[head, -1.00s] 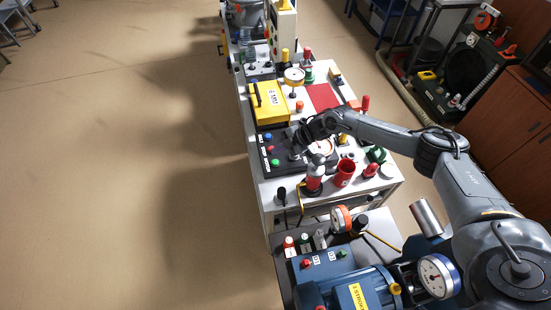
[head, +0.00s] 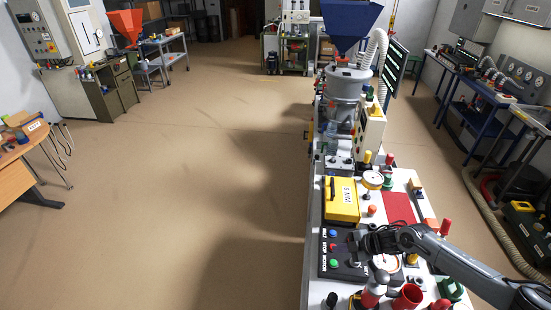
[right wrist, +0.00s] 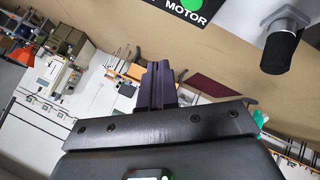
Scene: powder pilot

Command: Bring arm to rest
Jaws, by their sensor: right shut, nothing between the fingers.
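My right arm comes in from the right in the head view. Its gripper (head: 364,243) is over the right part of a black control panel (head: 329,270) with blue, red and green buttons on the white table. In the right wrist view the dark fingers (right wrist: 158,85) are together with nothing between them. That view shows a corner of a panel marked MOTOR (right wrist: 188,12) at the top, apart from the fingers. My left gripper is in neither view.
A yellow case (head: 341,200), a red mat (head: 398,207) and a gauge (head: 373,180) are behind the gripper. A red cup (head: 407,297) and a red-and-grey bottle (head: 374,290) stand in front. A hopper machine (head: 346,85) rises at the far end. The floor to the left is clear.

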